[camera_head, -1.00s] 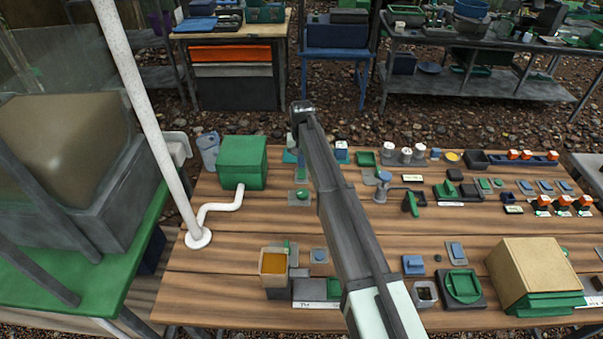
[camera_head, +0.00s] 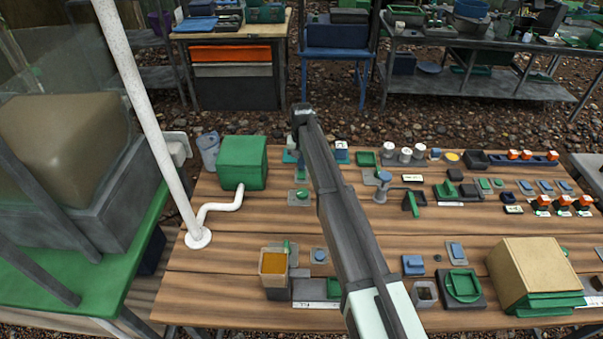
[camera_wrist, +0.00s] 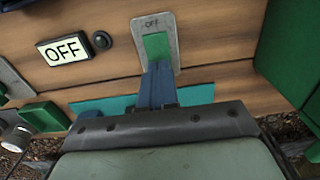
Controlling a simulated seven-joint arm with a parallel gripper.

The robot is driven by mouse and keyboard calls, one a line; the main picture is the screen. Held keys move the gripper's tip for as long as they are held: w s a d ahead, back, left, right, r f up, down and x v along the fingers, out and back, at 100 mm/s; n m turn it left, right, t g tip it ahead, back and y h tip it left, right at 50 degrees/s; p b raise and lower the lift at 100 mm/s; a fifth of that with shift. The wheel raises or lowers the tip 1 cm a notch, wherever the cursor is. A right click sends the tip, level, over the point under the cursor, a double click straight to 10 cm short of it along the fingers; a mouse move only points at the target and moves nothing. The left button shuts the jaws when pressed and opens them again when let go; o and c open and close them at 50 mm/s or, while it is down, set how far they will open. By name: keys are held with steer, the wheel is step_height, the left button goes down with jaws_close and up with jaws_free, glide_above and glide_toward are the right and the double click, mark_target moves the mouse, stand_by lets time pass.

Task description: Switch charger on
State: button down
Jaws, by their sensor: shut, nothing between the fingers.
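In the wrist view, a green rocker switch (camera_wrist: 156,47) sits on a grey plate (camera_wrist: 159,22) marked OFF. A display (camera_wrist: 64,49) beside it on the left also reads OFF. My gripper (camera_wrist: 159,70) is shut and empty, its blue fingertips at the rocker's lower edge. Whether they touch it or hover just above cannot be told. In the head view, the switch plate (camera_head: 301,175) shows partly beside my arm, and the arm hides the display.
A round black knob (camera_wrist: 102,40) lies between display and plate. A tall green box (camera_head: 243,162) stands left of the switch, with a white pipe (camera_head: 222,206) before it. White-capped posts (camera_head: 405,154) stand to the right. Bare wood (camera_head: 245,233) lies nearer me.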

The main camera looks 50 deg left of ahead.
steer(key=shift+f, duration=0.55)
stand_by(0.4)
steer(key=shift+r, duration=3.55)
steer(key=shift+w, duration=0.1)
